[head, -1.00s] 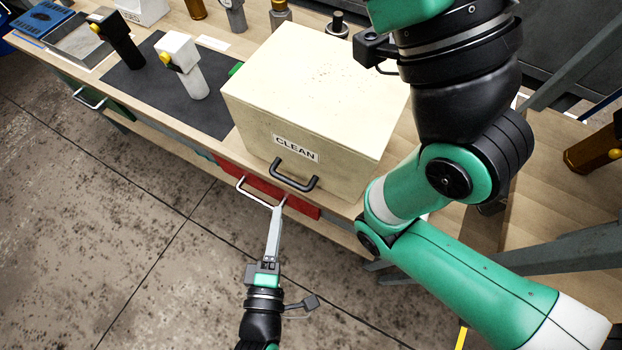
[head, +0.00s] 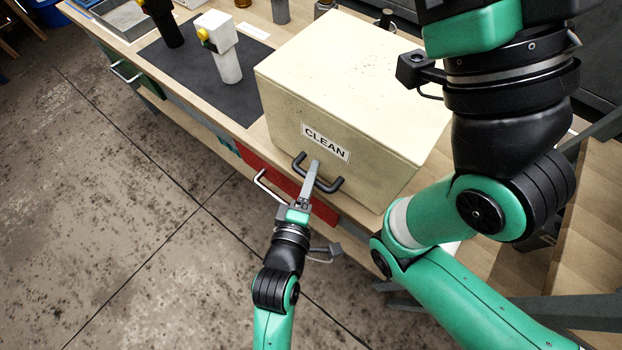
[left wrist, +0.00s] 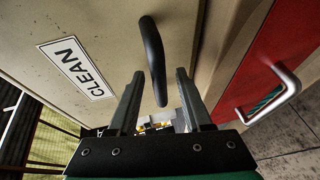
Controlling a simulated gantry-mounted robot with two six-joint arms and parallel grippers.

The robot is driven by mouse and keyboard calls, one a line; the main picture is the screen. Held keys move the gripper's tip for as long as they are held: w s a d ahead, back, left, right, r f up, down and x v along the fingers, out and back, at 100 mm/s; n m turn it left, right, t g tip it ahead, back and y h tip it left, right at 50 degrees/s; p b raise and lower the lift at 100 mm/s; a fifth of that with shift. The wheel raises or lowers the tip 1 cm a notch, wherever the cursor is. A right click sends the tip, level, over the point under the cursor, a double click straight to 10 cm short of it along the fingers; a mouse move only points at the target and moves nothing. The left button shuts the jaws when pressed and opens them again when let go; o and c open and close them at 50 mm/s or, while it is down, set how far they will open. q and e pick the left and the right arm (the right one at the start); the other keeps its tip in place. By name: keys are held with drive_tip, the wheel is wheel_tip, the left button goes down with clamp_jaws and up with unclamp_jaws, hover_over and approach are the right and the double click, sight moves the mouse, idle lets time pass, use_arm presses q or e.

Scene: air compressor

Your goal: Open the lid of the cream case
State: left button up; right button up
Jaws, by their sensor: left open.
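The cream case (head: 285,115), labelled CLEAN, stands on the workbench. Its lid (head: 350,70) lies flat on top, shut. A black bar handle (head: 331,188) sits on the case's front under the label. My left gripper (head: 315,164) reaches up to this handle from the front. In the left wrist view, its two fingers (left wrist: 160,76) are apart, and the black handle (left wrist: 151,45) shows in the gap between them, not clamped. Whether the fingers touch it I cannot tell. My right arm rises in front of the case's right side; its gripper is out of view.
A red drawer front (head: 258,165) with a metal handle (head: 271,188) is just below the case. A white and yellow tool (head: 224,52) stands on a dark mat (head: 200,85) to the left. Open floor lies in front of the bench.

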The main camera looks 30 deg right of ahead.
use_arm(q)
clamp_jaws()
idle(1.4)
